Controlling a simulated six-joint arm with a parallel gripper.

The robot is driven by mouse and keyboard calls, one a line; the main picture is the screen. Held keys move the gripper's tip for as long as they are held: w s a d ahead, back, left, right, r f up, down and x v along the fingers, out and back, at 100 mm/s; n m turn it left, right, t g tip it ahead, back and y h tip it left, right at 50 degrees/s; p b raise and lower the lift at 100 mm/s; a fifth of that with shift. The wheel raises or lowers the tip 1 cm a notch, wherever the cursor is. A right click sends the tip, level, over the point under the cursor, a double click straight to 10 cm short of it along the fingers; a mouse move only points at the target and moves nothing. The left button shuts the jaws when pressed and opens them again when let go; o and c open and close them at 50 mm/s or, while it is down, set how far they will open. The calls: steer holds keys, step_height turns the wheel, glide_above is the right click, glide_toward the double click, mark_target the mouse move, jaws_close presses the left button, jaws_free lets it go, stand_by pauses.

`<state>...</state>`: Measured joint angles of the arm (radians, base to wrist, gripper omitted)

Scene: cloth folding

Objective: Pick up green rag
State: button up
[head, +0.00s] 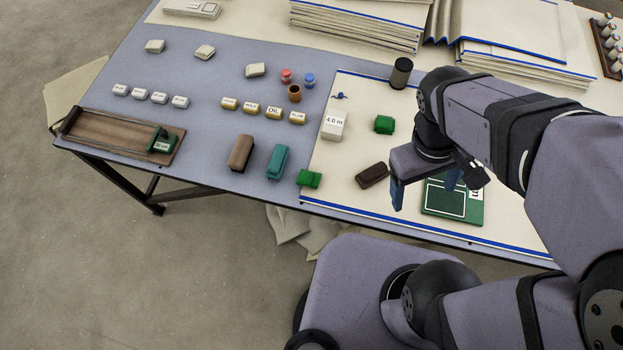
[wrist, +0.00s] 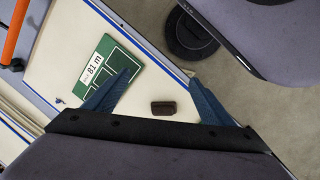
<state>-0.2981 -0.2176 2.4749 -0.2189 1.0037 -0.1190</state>
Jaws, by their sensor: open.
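Two small bright green bundles show in the head view, and I cannot tell which is the rag. One green bundle (head: 384,124) lies on the cream cloth, left of my arm. The other green bundle (head: 309,178) lies at the cream cloth's left edge, near the table's front. My gripper (head: 425,188) is open and empty, above the front of the cream cloth, to the right of both bundles. In the wrist view, my gripper (wrist: 160,80) has its blue fingers spread apart, with a dark brown block (wrist: 163,108) seen between them. Neither green bundle is identifiable in that view.
The dark brown block (head: 372,175) and a green panel (head: 440,209) lie near my gripper. A white 4.0 m block (head: 334,126), a teal block (head: 277,162) and a brown block (head: 241,153) stand to the left. A dark cylinder (head: 400,73) stands behind.

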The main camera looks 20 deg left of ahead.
steer(key=a+r+n+t+y+b, duration=0.2)
steer(key=a+n+t+b, duration=0.5)
steer(key=a+n+t, duration=1.35)
steer(key=n+g, duration=0.6)
steer(key=n, duration=0.4)
glide_toward(311, 179)
steer(key=w, duration=0.2)
steer(key=shift+w+d+r+m+y, duration=0.2)
steer(key=shift+w+m+y, duration=0.1)
steer(key=shift+w, duration=0.1)
steer(key=shift+f, duration=0.8)
steer(key=shift+p+x, duration=0.8)
steer(key=shift+x, duration=2.85)
steer(key=shift+r, duration=0.1)
